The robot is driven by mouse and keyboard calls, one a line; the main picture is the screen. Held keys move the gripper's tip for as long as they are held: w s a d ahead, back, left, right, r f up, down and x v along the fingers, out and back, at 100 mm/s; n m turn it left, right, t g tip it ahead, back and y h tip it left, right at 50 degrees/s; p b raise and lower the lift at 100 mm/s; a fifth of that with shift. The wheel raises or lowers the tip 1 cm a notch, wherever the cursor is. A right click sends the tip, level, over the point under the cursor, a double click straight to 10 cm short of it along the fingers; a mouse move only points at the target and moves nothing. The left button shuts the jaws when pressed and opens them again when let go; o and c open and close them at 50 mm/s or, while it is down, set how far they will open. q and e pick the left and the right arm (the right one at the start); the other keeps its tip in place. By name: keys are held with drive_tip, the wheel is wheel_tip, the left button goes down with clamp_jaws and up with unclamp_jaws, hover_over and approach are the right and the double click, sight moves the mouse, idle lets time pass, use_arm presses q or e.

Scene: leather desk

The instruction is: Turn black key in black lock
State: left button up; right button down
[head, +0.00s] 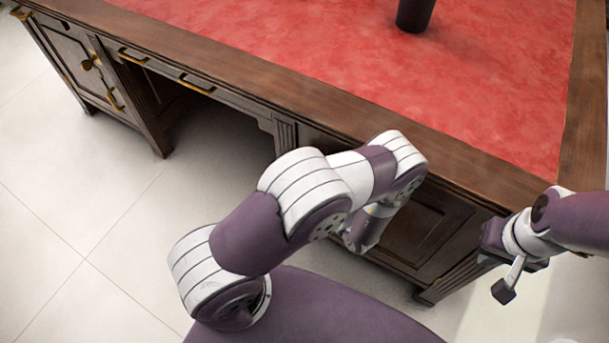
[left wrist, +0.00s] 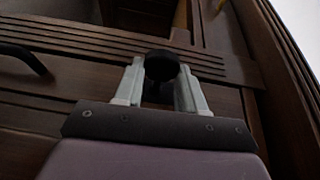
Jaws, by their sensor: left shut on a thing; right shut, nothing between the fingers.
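The black key (left wrist: 161,66) shows in the left wrist view as a dark rounded head in front of the brown desk panel. My left gripper (left wrist: 160,82) is shut on it, one grey finger on each side. The black lock cannot be made out behind the key and fingers, so how far the key sits in it cannot be told. In the head view my left arm hides the key and the lock. My right gripper (head: 504,290) is shut and empty, beyond the desk's right front corner and clear of the key.
The wooden desk (head: 460,146) has a red leather top (head: 330,35) with a dark cylinder (head: 415,14) on it. Brass handles (head: 196,86) stick out at left. A dark handle (left wrist: 25,57) shows left of my left gripper. Pale tiled floor (head: 80,200) lies open at left.

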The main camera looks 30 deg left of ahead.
idle(0.3)
use_arm(q)
drive_tip(key=o, duration=1.1)
drive_tip(key=shift+c, duration=0.2)
drive_tip(key=p+v, duration=0.1)
drive_tip(key=v, duration=1.1)
drive_tip(key=shift+d+f, duration=0.2)
drive_tip(key=shift+d, duration=0.1)
drive_tip(key=shift+s, duration=0.15)
